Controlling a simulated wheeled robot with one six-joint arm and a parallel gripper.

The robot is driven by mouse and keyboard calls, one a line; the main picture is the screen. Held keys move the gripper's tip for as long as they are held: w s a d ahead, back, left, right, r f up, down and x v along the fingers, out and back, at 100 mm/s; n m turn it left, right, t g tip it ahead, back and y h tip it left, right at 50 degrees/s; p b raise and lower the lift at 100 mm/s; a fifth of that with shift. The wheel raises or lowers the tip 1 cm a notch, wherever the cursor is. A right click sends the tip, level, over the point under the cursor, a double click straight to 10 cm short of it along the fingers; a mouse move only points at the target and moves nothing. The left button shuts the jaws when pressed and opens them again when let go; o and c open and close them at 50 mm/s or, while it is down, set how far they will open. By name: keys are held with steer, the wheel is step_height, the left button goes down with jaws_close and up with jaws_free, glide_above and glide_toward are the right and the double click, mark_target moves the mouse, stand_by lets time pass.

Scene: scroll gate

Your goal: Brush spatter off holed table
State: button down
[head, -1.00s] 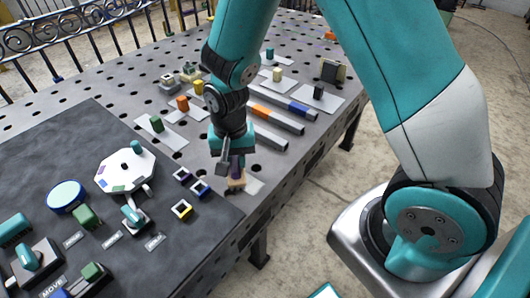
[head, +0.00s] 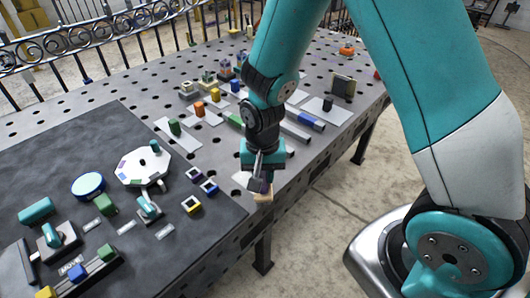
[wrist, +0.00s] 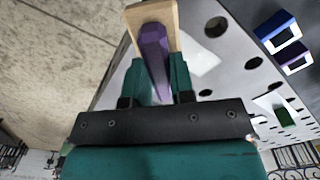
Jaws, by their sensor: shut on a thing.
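My gripper (head: 262,176) is shut on the purple handle of a brush (head: 264,193) with a pale wooden block. The wrist view shows the purple handle (wrist: 155,50) between my two fingers (wrist: 163,82) and the wooden block at the far end. The brush is at the front edge of the grey holed table (head: 100,92); I cannot tell whether it touches the top. A pale patch (wrist: 198,58) lies on the table beside the brush in the wrist view. I cannot tell whether it is spatter. The bristles are hidden.
Small hollow blocks, including a yellow one (head: 191,206), lie left of my gripper on a dark mat (head: 60,150). A white octagonal plate (head: 132,170) stands there too. Grey bars with coloured parts (head: 305,118) lie behind my gripper. Bare floor lies beyond the front edge.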

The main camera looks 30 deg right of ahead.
mark_target(264, 175)
steer(key=shift+s+d+r+p, duration=0.1)
steer(key=shift+r+p, duration=0.1)
steer(key=shift+r, duration=0.2)
steer(key=shift+d+r+p, duration=0.1)
steer(key=shift+r+p, duration=0.05)
steer(key=shift+r, duration=0.2)
step_height(264, 175, up, 4)
steer(key=p, duration=0.4)
steer(key=shift+r, duration=0.25)
